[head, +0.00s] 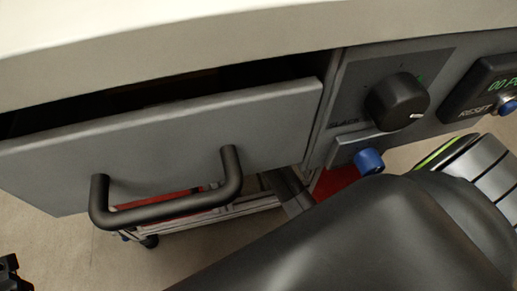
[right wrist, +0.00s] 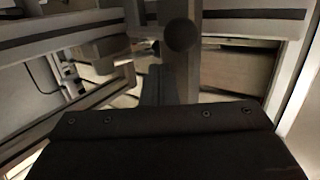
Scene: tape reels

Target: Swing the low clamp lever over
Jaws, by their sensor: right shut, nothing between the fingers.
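A short lever with a blue knob end (head: 368,161) sticks out low on the grey front panel, below the black dial; it looks like the clamp lever, but I cannot be sure. My right arm covers the area just below it and hides my right gripper in the head view. In the right wrist view my right gripper (right wrist: 159,84) is shut and empty, pointing at a dark upright post with a round dark end (right wrist: 181,35). I cannot tell whether they touch. A black piece of my left gripper (head: 12,272) shows at the lower left edge.
A grey drawer (head: 270,125) with a black handle (head: 170,208) stands partly open under the pale worktop (head: 240,30). A black dial (head: 397,101) and a display with a reset button (head: 507,105) are on the panel. A cart (head: 230,208) stands below. Grey beams crowd the wrist view.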

